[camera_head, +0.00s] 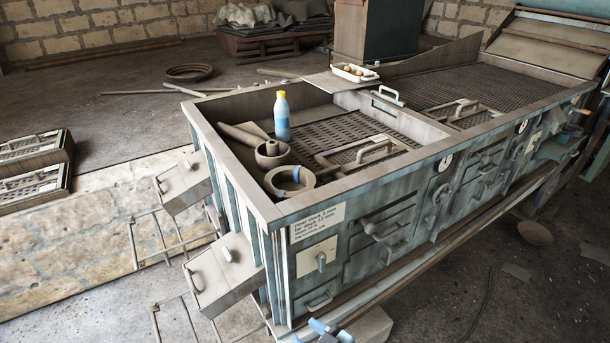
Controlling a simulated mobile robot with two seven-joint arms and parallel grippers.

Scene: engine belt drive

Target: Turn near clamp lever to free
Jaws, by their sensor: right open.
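A long grey-blue metal machine bed (246,196) fills the middle of the head view. Its front side carries a lever-like handle (372,230), a small knob on a pale plate (321,262) and a rounded handle (437,196) farther along. I cannot tell for certain which is the near clamp lever, or its exact setting. My right gripper (330,330) shows only by its blue fingertips at the bottom edge, below the machine's near corner. It is open, with nothing visible between the fingers, apart from the handles. My left gripper is not in view.
A blue bottle (282,117), a round pot (272,153) and a ring (290,181) stand inside the open top. A white tray (355,72) sits on the rim. Box-like drawers (223,272) jut from the left end. A rail runs along the front base.

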